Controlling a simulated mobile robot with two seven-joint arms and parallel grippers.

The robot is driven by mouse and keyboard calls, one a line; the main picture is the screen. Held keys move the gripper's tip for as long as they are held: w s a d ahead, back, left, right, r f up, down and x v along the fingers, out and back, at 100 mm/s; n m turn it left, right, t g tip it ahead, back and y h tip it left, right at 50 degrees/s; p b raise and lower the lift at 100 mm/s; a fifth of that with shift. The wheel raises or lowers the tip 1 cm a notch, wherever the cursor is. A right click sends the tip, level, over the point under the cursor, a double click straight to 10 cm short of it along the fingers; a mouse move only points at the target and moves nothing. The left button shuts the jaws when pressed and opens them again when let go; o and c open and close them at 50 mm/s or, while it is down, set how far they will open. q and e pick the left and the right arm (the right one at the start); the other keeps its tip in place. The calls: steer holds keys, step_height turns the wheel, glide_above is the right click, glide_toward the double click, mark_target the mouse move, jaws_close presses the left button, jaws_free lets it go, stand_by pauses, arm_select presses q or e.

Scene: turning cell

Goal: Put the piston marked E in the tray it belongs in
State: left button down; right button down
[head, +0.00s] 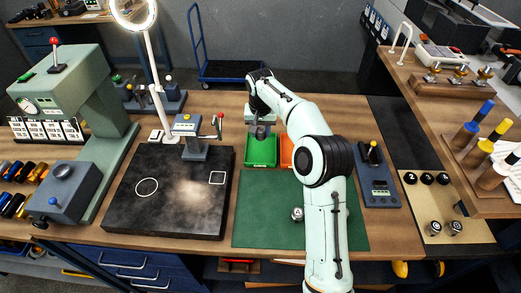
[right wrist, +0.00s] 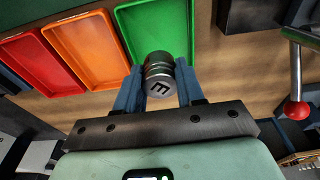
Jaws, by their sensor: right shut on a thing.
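My right gripper (right wrist: 159,88) is shut on a grey metal piston (right wrist: 160,68); a dark letter E shows on its end face. In the head view the right gripper (head: 261,131) is at the far end of the green tray (head: 261,152), and the piston is hard to make out there. In the right wrist view the piston overlaps the near end of the green tray (right wrist: 150,25), which looks empty. Beside it are an orange tray (right wrist: 85,50) and a red tray (right wrist: 40,72). In the head view my arm partly covers the orange tray (head: 286,150) and hides the red one. My left gripper is not in view.
Another piston (head: 297,214) stands on the green mat (head: 262,205). Two more (head: 434,228) are on the board at right. A small press with a red-knobbed lever (head: 190,130) stands left of the green tray, by a dark plate (head: 165,205). A grey device (head: 378,185) is at right.

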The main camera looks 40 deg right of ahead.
mark_target(261, 138)
step_height(261, 138, down, 4)
steer(key=shift+r, duration=0.2)
steer(key=shift+s+f+b, duration=0.1)
steer(key=shift+f+b, duration=0.2)
steer(key=shift+f, duration=0.2)
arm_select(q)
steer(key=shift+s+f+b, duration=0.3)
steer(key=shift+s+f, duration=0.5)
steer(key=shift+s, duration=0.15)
arm_select(e)
step_height(261, 138, down, 5)
steer(key=shift+f, duration=0.1)
steer(key=shift+f, duration=0.15)
steer(key=c, duration=0.7)
jaws_free()
